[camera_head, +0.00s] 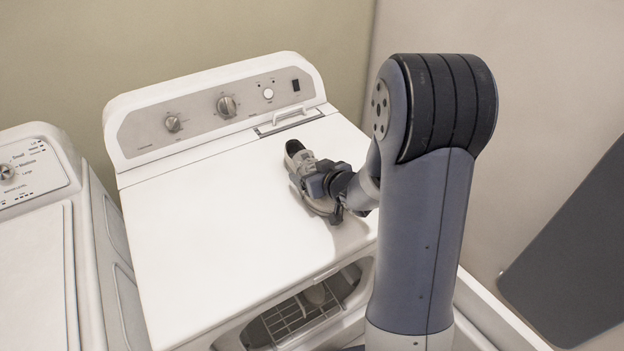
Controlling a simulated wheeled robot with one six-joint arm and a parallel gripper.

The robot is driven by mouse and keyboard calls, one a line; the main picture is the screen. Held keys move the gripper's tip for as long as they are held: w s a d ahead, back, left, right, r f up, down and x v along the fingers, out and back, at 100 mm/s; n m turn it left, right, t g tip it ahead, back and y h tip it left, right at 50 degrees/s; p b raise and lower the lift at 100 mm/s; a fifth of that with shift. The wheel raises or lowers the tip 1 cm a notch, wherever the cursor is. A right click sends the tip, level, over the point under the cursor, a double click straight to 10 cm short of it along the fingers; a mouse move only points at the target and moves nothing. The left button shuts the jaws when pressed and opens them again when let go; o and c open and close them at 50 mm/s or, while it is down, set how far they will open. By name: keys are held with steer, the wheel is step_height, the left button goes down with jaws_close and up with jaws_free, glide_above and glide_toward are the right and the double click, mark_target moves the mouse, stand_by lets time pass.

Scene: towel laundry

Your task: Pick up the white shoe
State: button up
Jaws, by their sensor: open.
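The white shoe (299,161) lies on top of the white dryer (215,222), right of the middle and below the control panel. Its dark opening shows at the far end. My gripper (312,188) is open and comes in from the right, low over the shoe. The gripper and wrist cover much of the shoe's near part. I cannot tell whether the fingers touch the shoe.
The dryer's raised control panel (220,108) with knobs stands at the back. A lint-trap handle (289,114) lies just behind the shoe. The dryer's front door opening (305,310) shows a rack inside. A washer (32,240) stands left. The dryer top's left is clear.

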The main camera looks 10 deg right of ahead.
steer(key=shift+w+a+f, duration=0.1)
steer(key=shift+w+f, duration=0.1)
steer(key=shift+w, duration=0.15)
steer(key=c, duration=1.3)
